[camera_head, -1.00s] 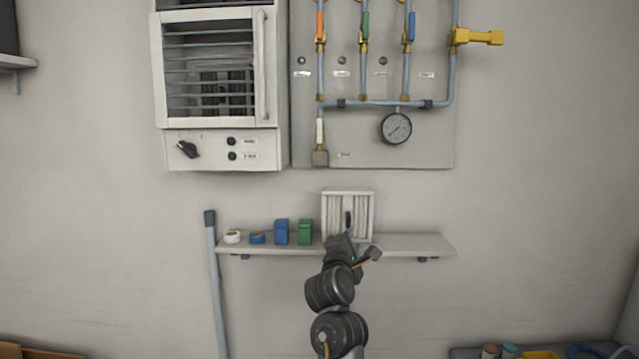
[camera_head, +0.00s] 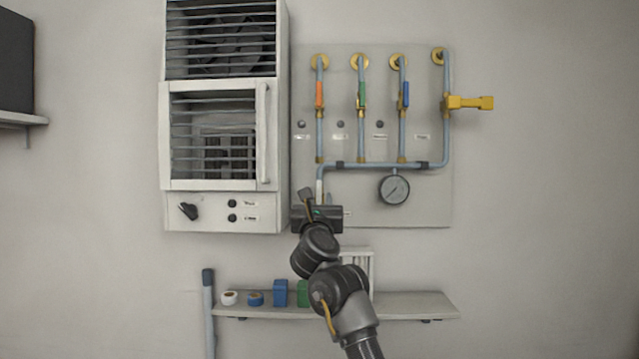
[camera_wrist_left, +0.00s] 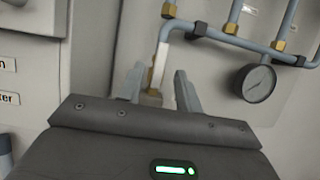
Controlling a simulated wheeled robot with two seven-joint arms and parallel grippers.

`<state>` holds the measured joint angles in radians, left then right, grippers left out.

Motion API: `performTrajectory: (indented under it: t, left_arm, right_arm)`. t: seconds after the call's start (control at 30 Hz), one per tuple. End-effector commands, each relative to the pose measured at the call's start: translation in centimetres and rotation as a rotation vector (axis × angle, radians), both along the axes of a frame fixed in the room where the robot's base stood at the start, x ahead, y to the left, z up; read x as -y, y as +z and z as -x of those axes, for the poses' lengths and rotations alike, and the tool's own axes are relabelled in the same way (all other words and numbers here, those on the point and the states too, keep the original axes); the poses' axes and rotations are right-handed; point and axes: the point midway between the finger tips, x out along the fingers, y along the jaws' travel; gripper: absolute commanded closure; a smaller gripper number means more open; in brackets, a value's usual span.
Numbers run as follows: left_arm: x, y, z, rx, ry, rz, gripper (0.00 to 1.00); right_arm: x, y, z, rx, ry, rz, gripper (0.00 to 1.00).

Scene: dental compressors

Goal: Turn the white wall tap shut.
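The white wall tap shows a white lever (camera_head: 319,187) at the lower left end of the pipework, lying upright along its pipe. My left gripper (camera_head: 315,203) is raised in front of it and hides its lower part in the head view. In the left wrist view, the white lever (camera_wrist_left: 162,62) and the brass fitting below it stand between and beyond the two fingers (camera_wrist_left: 158,84). The fingers are apart, with a visible gap on both sides, so the gripper is open. Contact with the tap cannot be made out. My right gripper is not in view.
Orange (camera_head: 319,94), green (camera_head: 362,94) and blue (camera_head: 405,94) levers sit above on the same panel, with a yellow handle (camera_head: 470,102) at right. A gauge (camera_head: 394,188) hangs right of the tap. A white louvred cabinet (camera_head: 222,210) stands close left. A shelf (camera_head: 410,305) lies below.

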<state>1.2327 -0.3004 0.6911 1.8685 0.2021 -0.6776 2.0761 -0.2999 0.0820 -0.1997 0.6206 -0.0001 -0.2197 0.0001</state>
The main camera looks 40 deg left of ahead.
Motion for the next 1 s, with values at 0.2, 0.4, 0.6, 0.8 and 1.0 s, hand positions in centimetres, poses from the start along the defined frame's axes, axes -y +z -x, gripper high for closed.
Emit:
performTrajectory:
  t: [0.2,0.4,0.6,0.8,1.0]
  left_arm:
    - [-2.3,2.1,-3.0,-0.002,0.001,-0.001,0.65]
    - [-3.4,2.7,-4.6,-0.002,-0.001,-0.002,0.65]
    - [-3.8,2.6,-5.0,0.000,-0.001,-0.002,0.65]
    - [-3.8,2.6,-5.0,0.000,-0.001,-0.002,0.68]
    - [-3.7,2.6,-5.0,0.000,-0.001,-0.002,0.94]
  right_arm:
    - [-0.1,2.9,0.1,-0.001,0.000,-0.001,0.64]
    - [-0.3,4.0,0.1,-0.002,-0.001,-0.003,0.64]
    - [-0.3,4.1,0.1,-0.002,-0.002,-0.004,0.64]
    - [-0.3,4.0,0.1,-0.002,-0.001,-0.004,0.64]
    - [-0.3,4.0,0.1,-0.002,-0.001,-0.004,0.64]
